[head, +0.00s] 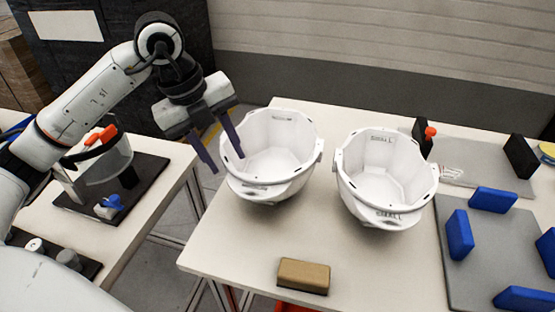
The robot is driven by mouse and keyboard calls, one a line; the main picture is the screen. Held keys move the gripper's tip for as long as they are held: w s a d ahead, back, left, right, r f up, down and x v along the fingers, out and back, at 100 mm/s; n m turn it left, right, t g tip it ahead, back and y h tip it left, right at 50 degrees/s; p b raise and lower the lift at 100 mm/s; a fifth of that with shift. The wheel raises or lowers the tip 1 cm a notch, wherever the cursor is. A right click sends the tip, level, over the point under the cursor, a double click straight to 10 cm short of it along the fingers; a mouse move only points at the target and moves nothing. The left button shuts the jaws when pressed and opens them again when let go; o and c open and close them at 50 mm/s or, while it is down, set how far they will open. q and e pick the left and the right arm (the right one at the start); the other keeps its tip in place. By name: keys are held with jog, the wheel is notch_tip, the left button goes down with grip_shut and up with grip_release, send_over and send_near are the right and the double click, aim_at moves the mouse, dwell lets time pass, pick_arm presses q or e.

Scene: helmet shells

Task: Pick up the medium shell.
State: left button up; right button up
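Two white open helmet shells stand on the table, bowl side up. My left gripper (227,165) is at the left shell's left rim, with two purple fingers spread apart and pointing down. One finger is outside the rim, the other over or just inside it. Contact cannot be told. My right gripper is not in view.
A tan block (303,276) lies near the front of the white table (235,250). A grey plate (480,255) with several blue blocks is at the right. A side table at the left holds a clear visor-like part (108,165) on a black board. A gap separates the tables.

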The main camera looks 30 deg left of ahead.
pick_arm(q)
jog(key=shift+s+x, duration=0.25)
jog(key=shift+x, duration=0.9)
jog(key=x, duration=0.5)
jog(key=shift+w+a+f, duration=0.15)
jog(key=shift+w+f, duration=0.1)
jog(key=shift+f, duration=0.15)
jog(key=shift+r, duration=0.1)
grip_shut()
